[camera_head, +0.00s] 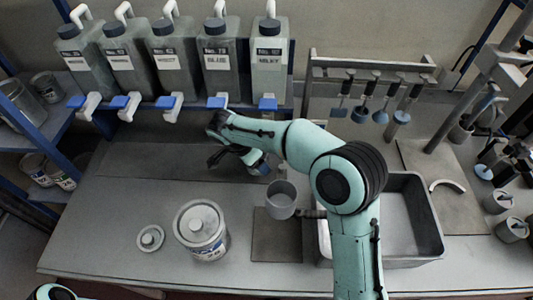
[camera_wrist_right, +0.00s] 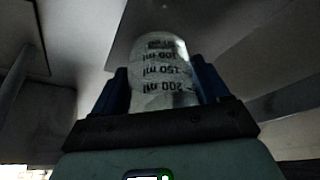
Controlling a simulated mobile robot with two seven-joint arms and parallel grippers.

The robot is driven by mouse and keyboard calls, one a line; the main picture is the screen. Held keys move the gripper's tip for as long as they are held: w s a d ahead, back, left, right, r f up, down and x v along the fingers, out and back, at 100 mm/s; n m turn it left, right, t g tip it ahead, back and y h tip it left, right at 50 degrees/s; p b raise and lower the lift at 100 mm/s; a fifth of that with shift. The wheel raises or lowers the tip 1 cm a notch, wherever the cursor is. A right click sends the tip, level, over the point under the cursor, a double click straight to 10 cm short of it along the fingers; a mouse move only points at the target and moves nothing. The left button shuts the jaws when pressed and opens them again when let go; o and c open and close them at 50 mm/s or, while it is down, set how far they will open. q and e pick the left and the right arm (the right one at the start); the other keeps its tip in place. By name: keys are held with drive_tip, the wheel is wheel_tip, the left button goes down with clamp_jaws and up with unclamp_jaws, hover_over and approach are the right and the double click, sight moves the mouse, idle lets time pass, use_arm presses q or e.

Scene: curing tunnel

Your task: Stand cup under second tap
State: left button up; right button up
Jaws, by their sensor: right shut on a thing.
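My right gripper (camera_head: 259,165) is over the bench, in front of the taps at the right end of the rack. In the right wrist view its blue fingers (camera_wrist_right: 160,85) are shut on a translucent measuring cup (camera_wrist_right: 160,70) with black ml marks. In the head view I cannot make out the cup behind my arm. The second tap from the left (camera_head: 129,105) has a blue handle and white spout, under the second grey canister (camera_head: 124,57). My right gripper is well to the right of this tap. My left gripper is out of view.
A grey cup-like vessel (camera_head: 282,199) is beside a dark mat (camera_head: 276,240). A sink (camera_head: 411,218) lies to the right. The dark strip (camera_head: 160,161) below the taps is clear at left.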

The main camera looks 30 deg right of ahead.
drive_tip(key=d, duration=0.3)
drive_tip(key=shift+w+d+p, duration=0.3)
drive_tip(key=shift+d, duration=0.05)
drive_tip(key=shift+d+f, duration=0.15)
drive_tip(key=shift+f, duration=0.45)
drive_tip(key=shift+f, duration=0.1)
drive_tip(key=shift+f, duration=0.15)
drive_tip(key=o, duration=1.2)
